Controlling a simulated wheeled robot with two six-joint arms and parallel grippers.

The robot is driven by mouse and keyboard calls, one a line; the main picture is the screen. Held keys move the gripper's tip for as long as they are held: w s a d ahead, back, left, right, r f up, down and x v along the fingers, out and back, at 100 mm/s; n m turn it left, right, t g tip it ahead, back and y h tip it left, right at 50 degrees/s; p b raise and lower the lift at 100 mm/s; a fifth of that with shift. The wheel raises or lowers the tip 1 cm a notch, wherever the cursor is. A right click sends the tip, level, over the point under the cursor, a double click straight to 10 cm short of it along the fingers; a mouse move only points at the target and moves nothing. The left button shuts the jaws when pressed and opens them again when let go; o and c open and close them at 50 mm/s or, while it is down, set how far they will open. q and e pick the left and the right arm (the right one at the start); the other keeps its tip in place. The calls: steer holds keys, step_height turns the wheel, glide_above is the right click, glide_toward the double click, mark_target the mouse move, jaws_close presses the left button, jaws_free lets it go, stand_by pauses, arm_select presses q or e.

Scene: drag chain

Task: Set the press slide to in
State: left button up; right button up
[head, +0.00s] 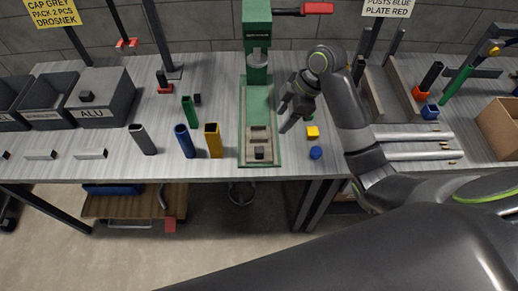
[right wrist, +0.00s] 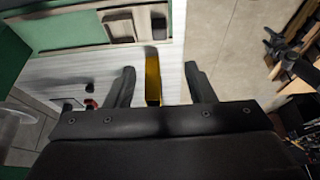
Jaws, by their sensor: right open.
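The green press (head: 257,75) stands at the table's middle, its green bed running to the front edge. The press slide (head: 261,134), a beige-grey carriage with a dark knob (head: 260,153), sits at the front end of the bed. The slide also shows at the top of the right wrist view (right wrist: 120,27). My right gripper (head: 287,122) is just right of the bed, pointing down and left, open and empty. Its fingers (right wrist: 162,86) are spread in the wrist view, apart from the slide. My left gripper is not in view.
Yellow (head: 213,141), blue (head: 185,141), green and grey tubes stand left of the press. A yellow block (head: 312,132) and a blue piece (head: 316,153) lie right of the bed. Grey bins (head: 103,102) are at the left; pale rods (head: 415,142) lie at the right.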

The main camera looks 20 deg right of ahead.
mark_target(260, 149)
steer(key=x, duration=1.7)
steer(key=shift+w+a+f+p, duration=0.1)
steer(key=shift+f+p, duration=0.05)
steer(key=shift+p, duration=0.15)
jaws_close()
